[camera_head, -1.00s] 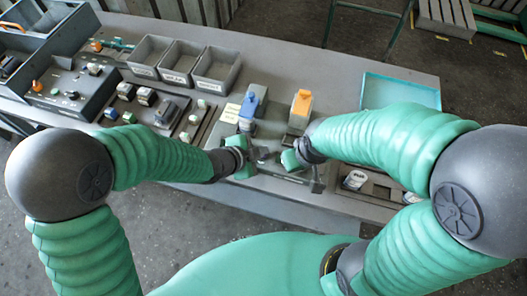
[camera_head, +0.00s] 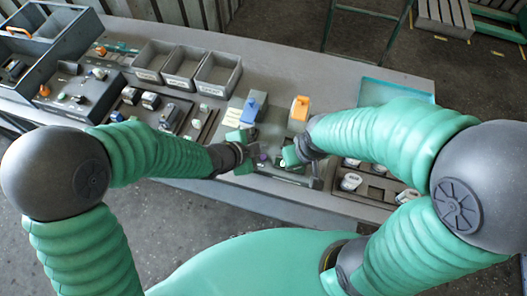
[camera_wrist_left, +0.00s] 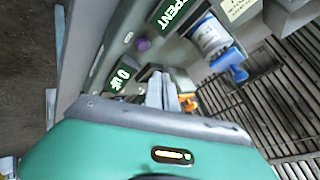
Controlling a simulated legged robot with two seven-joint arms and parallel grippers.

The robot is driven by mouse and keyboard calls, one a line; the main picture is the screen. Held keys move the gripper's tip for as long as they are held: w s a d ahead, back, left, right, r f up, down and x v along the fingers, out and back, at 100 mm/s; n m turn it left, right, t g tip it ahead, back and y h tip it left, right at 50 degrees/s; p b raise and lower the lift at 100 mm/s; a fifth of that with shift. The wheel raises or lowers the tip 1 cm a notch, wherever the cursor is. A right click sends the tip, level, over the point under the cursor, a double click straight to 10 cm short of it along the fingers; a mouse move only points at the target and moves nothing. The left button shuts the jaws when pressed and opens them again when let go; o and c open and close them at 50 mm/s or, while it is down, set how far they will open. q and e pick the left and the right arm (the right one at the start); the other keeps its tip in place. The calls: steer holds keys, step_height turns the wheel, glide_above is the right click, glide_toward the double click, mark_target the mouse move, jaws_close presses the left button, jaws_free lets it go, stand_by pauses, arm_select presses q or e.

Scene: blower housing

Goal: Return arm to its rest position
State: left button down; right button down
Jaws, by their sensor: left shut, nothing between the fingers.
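My left gripper (camera_head: 250,155) reaches in from the left over the fixture at the front middle of the bench. In the left wrist view its two grey fingers (camera_wrist_left: 162,92) are together with nothing between them. My right gripper (camera_head: 287,156) is close beside it on the right, above the same fixture. Its fingertips are too small and covered to read. The fixture (camera_head: 285,173) lies under both grippers, partly hidden by them. A blue-topped part (camera_head: 252,107) and an orange-topped part (camera_head: 300,108) stand just behind the grippers.
Three grey bins (camera_head: 186,68) stand at the back of the bench. Control panels (camera_head: 85,95) are on the left. A teal-edged tray (camera_head: 397,91) and a holder with white round parts (camera_head: 351,182) are right. The left wrist view shows a purple button (camera_wrist_left: 142,44) and a white-labelled cylinder (camera_wrist_left: 208,35).

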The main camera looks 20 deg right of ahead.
arm_select(q)
steer(key=shift+r+p, duration=0.5)
steer(key=shift+r, duration=0.4)
steer(key=shift+f, duration=0.1)
steer(key=s+a+r+n+y, duration=0.1)
steer(key=a+n+y, duration=0.9)
steer(key=a, duration=1.5)
steer(key=s+a+n+g+h, duration=0.2)
steer(key=s+a+n, duration=0.4)
steer(key=n, duration=0.4)
steer(key=shift+s+a+r+n, duration=0.15)
steer(key=shift+s+r+n, duration=0.25)
steer(key=shift+s, duration=0.5)
steer(key=shift+a, duration=0.25)
steer(key=shift+d, duration=0.15)
